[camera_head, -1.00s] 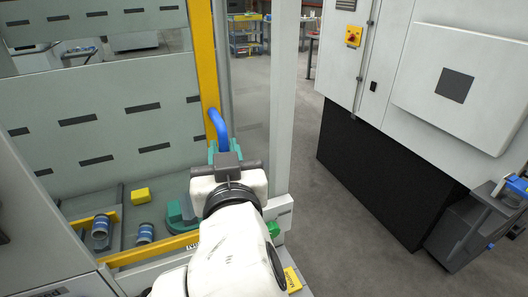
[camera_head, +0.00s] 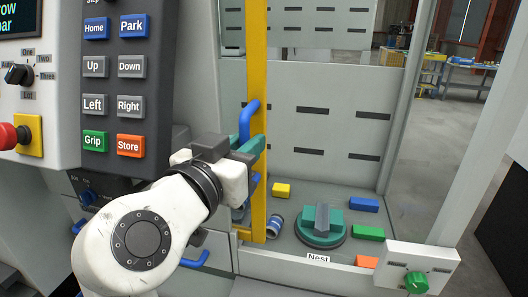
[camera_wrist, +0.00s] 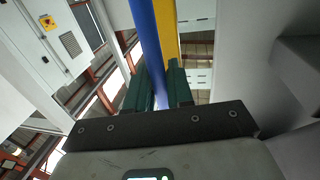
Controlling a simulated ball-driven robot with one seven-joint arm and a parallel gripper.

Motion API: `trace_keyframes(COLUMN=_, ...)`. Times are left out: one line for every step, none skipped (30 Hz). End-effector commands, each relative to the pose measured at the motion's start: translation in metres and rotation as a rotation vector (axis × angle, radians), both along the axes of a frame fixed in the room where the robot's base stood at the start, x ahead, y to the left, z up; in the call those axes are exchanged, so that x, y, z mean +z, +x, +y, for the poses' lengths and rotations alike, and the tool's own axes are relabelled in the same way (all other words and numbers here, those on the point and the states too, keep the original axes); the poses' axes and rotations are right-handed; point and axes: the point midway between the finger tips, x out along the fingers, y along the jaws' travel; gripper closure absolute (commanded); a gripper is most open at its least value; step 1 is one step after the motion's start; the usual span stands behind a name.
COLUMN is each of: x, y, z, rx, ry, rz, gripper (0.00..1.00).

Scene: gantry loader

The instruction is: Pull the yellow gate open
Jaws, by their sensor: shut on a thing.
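The yellow gate edge (camera_head: 258,62) stands upright at the left side of the bay, near the control panel. Its blue handle (camera_head: 245,120) sticks out on the near side. My gripper (camera_head: 250,150) is shut on this handle, with its green fingers on either side. In the wrist view, the blue handle (camera_wrist: 143,38) runs between the fingers of my gripper (camera_wrist: 158,90), with the yellow edge (camera_wrist: 169,38) just beside it. Part of the handle is hidden by my gripper. The bay is uncovered between the yellow edge and the right post.
The control panel (camera_head: 117,85) with buttons is close at the left. In the bay are a green round fixture (camera_head: 321,228) by the "Nest" label, a can (camera_head: 274,226) and yellow, blue, green and orange blocks. A grey post (camera_head: 480,135) stands at the right.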

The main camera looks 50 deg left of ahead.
Motion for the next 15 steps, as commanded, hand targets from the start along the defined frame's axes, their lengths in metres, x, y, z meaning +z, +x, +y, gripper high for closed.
trace_keyframes(x=-0.0008, y=-0.0006, z=0.0012, rx=0.001, ry=-0.001, rz=0.002, gripper=1.0)
trace_keyframes(x=-0.0007, y=-0.0007, z=0.0013, rx=0.001, ry=-0.001, rz=0.002, gripper=1.0)
trace_keyframes(x=-0.0006, y=-0.0007, z=0.0014, rx=0.001, ry=-0.001, rz=0.002, gripper=1.0)
trace_keyframes(x=-0.0006, y=-0.0007, z=0.0014, rx=0.001, ry=-0.001, rz=0.002, gripper=1.0)
trace_keyframes(x=-0.0006, y=-0.0006, z=0.0014, rx=0.001, ry=-0.001, rz=0.002, gripper=1.0)
trace_keyframes(x=-0.0006, y=-0.0006, z=0.0014, rx=0.001, ry=-0.001, rz=0.002, gripper=1.0)
trace_keyframes(x=-0.0006, y=-0.0005, z=0.0013, rx=0.001, ry=-0.001, rz=0.002, gripper=1.0)
trace_keyframes(x=-0.0006, y=-0.0004, z=0.0013, rx=0.001, ry=-0.001, rz=0.002, gripper=1.0)
trace_keyframes(x=-0.0006, y=-0.0004, z=0.0012, rx=0.001, ry=-0.001, rz=0.002, gripper=1.0)
trace_keyframes(x=-0.0006, y=-0.0003, z=0.0013, rx=0.001, ry=-0.001, rz=0.003, gripper=1.0)
trace_keyframes(x=-0.0006, y=-0.0003, z=0.0012, rx=0.001, ry=-0.001, rz=0.003, gripper=0.76)
trace_keyframes(x=-0.0006, y=-0.0002, z=0.0011, rx=0.001, ry=-0.001, rz=0.002, gripper=0.72)
trace_keyframes(x=-0.0005, y=-0.0002, z=0.0011, rx=0.001, ry=-0.001, rz=0.002, gripper=0.69)
trace_keyframes(x=-0.0005, y=-0.0002, z=0.001, rx=0.001, ry=-0.001, rz=0.002, gripper=0.66)
trace_keyframes(x=-0.0005, y=-0.0002, z=0.001, rx=0.001, ry=-0.001, rz=0.002, gripper=0.62)
